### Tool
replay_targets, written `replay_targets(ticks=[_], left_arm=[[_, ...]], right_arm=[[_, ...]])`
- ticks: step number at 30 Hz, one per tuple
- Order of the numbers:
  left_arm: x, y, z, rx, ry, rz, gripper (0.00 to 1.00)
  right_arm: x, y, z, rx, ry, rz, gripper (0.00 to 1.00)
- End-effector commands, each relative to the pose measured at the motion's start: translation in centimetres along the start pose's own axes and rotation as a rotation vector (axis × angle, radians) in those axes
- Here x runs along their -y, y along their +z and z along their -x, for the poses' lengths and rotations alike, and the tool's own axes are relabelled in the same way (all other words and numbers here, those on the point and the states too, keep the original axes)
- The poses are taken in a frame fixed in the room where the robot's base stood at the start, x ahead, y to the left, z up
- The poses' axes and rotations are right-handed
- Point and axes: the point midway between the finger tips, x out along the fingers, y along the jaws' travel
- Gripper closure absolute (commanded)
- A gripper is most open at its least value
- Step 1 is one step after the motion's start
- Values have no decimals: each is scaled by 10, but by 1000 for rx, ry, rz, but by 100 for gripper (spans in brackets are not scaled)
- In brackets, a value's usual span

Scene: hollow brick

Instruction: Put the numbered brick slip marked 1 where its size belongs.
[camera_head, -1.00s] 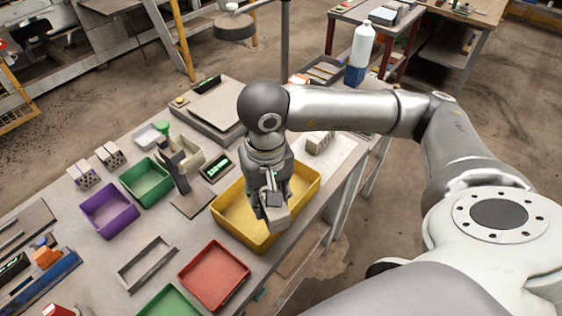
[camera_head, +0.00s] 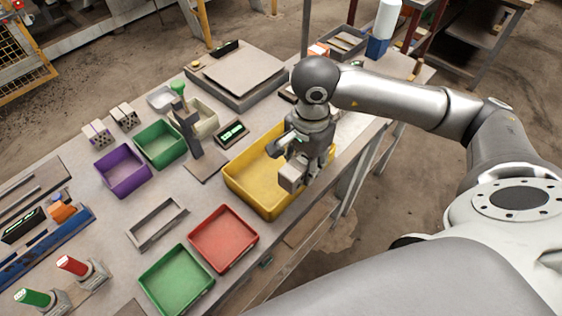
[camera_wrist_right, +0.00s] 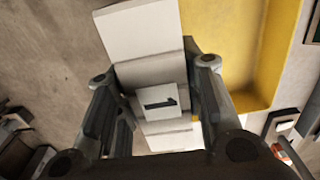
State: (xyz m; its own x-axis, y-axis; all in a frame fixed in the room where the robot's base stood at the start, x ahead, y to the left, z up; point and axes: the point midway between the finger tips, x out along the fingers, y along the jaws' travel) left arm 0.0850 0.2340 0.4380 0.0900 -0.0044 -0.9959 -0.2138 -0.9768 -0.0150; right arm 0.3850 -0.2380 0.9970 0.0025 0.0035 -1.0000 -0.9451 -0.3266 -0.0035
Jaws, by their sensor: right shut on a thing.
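My right gripper (camera_head: 296,168) is shut on a pale grey brick slip (camera_head: 291,179) above the right part of the yellow bin (camera_head: 240,184). In the right wrist view the gripper (camera_wrist_right: 160,100) has the slip (camera_wrist_right: 145,32) between its fingers, and a face marked 1 (camera_wrist_right: 159,102) shows there. The yellow bin (camera_wrist_right: 236,45) lies beyond it in that view. The arm and gripper hide part of the bin. My left gripper is in neither view.
A purple bin (camera_head: 123,172) and a green bin (camera_head: 160,145) stand at the left. A red tray (camera_head: 223,238) and a green tray (camera_head: 176,281) are near the front. An open rectangular frame (camera_head: 157,224) lies between. A post stand (camera_head: 190,135) rises beside the yellow bin.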

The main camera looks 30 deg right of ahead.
Motion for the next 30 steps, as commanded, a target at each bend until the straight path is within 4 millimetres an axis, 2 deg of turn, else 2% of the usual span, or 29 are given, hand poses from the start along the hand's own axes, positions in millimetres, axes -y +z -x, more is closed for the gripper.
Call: replay_targets(ticks=[1, 6, 12, 15, 23, 25, 30], left_arm=[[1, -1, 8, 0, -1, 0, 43], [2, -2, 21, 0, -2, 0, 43], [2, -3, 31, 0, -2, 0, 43], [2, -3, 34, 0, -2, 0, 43], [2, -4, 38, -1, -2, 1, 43], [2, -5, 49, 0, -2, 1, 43], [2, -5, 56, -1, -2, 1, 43]], right_arm=[[11, -2, 0, 4, 2, -2, 100], [43, -10, -16, 3, 2, 0, 100], [70, -17, -52, 3, 3, 1, 100], [78, -20, -64, 2, 2, 2, 100], [90, -23, -79, 1, 2, 2, 100], [88, -22, -88, 3, 6, 2, 100], [89, -23, -106, 2, 1, 3, 100]])
